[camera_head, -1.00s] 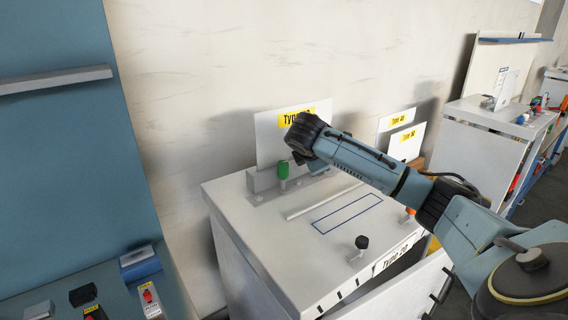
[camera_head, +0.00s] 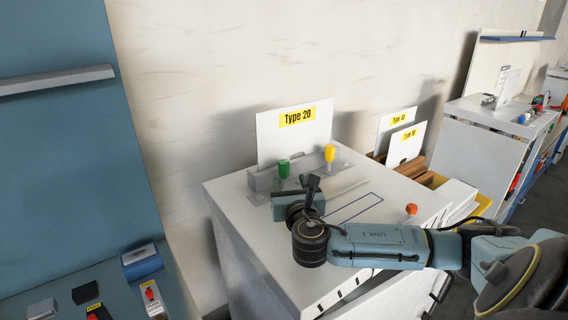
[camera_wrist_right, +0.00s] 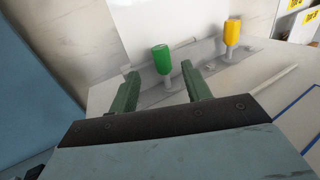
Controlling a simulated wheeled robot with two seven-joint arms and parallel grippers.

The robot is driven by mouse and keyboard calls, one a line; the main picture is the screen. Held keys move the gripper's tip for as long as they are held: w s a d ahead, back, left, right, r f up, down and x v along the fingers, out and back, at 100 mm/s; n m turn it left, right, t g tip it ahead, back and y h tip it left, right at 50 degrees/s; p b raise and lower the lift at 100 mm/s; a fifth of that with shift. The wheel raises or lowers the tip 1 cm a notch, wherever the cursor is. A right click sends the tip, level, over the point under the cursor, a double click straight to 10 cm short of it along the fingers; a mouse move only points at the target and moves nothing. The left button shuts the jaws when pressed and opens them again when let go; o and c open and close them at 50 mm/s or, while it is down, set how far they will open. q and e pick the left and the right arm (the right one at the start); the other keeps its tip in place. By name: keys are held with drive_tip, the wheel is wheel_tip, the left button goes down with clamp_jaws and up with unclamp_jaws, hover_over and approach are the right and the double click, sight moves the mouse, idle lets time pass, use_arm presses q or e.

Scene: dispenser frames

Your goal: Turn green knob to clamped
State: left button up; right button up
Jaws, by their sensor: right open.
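The green knob (camera_head: 283,168) stands upright on a grey fixture at the back left of the white cabinet top (camera_head: 240,200), below the "Type 20" sign (camera_head: 297,117). In the right wrist view the green knob (camera_wrist_right: 161,58) shows beyond and between the two fingertips. My right gripper (camera_head: 312,187) is just in front of the knob in the head view. Its fingers (camera_wrist_right: 164,84) are apart and nothing is between them in the wrist view. I see no contact with the knob. My left gripper is not in view.
A yellow knob (camera_head: 329,153) stands right of the green one; it also shows in the wrist view (camera_wrist_right: 231,32). An orange knob (camera_head: 411,209) is at the cabinet's right. Behind are a wall and more signs (camera_head: 405,145). A blue panel (camera_head: 60,130) stands at left.

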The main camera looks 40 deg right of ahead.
sight(284, 162)
drive_tip(key=p+x, duration=0.1)
drive_tip(key=x, duration=0.8)
drive_tip(key=shift+w+d, duration=0.15)
drive_tip(key=shift+w, duration=0.05)
drive_tip(key=shift+c, duration=0.3)
drive_tip(key=c, duration=0.9)
drive_tip(key=shift+d+n+y, duration=0.1)
drive_tip(key=shift+n+y, duration=0.2)
drive_tip(key=shift+y, duration=0.1)
drive_tip(key=n+t+y+b, duration=0.1)
drive_tip(key=n+y, duration=0.1)
drive_tip(key=shift+f+t+y, duration=0.15)
drive_tip(key=shift+t+y, duration=0.25)
drive_tip(key=n+y+b, duration=0.3)
drive_tip(key=y+b, duration=0.1)
drive_tip(key=b, duration=0.2)
drive_tip(key=n+y+b, duration=0.3)
drive_tip(key=y+b, duration=0.2)
drive_tip(key=b, duration=0.1)
drive_tip(key=shift+f+b, duration=0.1)
drive_tip(key=shift+b, duration=0.25)
drive_tip(key=shift+r+n+y+b, duration=0.2)
drive_tip(key=shift+n+y+b, duration=0.3)
drive_tip(key=shift+y+b, duration=0.45)
